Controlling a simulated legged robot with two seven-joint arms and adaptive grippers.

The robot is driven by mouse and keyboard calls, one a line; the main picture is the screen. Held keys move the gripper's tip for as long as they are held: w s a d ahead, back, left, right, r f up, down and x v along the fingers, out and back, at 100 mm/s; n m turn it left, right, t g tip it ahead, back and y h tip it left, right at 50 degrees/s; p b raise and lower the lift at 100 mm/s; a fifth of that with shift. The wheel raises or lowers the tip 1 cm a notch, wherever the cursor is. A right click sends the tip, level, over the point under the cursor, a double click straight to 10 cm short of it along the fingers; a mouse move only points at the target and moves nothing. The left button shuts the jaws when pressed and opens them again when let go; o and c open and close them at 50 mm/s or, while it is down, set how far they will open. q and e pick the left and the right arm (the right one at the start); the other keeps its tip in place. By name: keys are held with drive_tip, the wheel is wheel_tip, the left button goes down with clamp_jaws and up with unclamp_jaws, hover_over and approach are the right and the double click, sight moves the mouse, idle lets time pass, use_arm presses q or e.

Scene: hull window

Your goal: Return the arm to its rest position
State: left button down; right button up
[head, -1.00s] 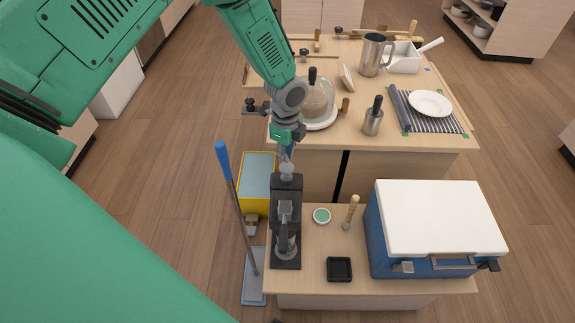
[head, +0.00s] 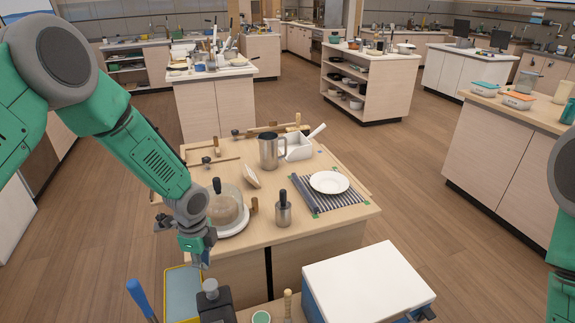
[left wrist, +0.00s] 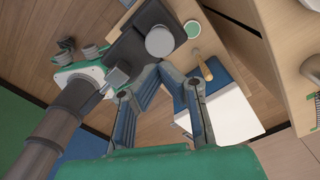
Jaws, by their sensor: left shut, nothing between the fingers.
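My left arm (head: 146,160) comes in from the left in the head view, reaching forward and down. My left gripper (head: 204,258) is shut and empty. It hangs pointing down above the dark coffee press (head: 212,300), in front of the wooden worktable. In the left wrist view its fingers (left wrist: 168,108) show, with the press's round top (left wrist: 160,41) beyond them. It does not visibly touch the press. A part of my right arm (head: 564,240) shows at the right edge; my right gripper is out of view.
The worktable (head: 330,228) holds a glass-domed stand (head: 224,205), a steel pitcher (head: 269,151) and a white plate (head: 329,182) on a striped mat. A white-lidded cooler (head: 368,283) stands at front right. A blue-handled tool (head: 141,296) stands left of the press. Open floor lies left.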

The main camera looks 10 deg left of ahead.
use_arm(q)
drive_tip(key=s+d+f+n+h, duration=0.1)
drive_tip(key=s+d+f+n, duration=0.25)
drive_tip(key=s, duration=0.35)
drive_tip(key=s+d+f+n+h, duration=0.15)
drive_tip(key=s+f+n, duration=0.25)
drive_tip(key=s, duration=0.4)
drive_tip(key=s+a+r+n+y, duration=0.1)
drive_tip(key=s+a+n+y, duration=0.2)
drive_tip(key=s+n, duration=1.15)
wheel_tip(320, 180, down, 13)
drive_tip(key=d+m+b, duration=0.1)
drive_tip(key=m+b, duration=0.4)
drive_tip(key=b, duration=0.8)
drive_tip(key=shift+s+d+t+b, duration=0.25)
drive_tip(key=shift+t+b, duration=0.05)
drive_tip(key=shift+b, duration=0.05)
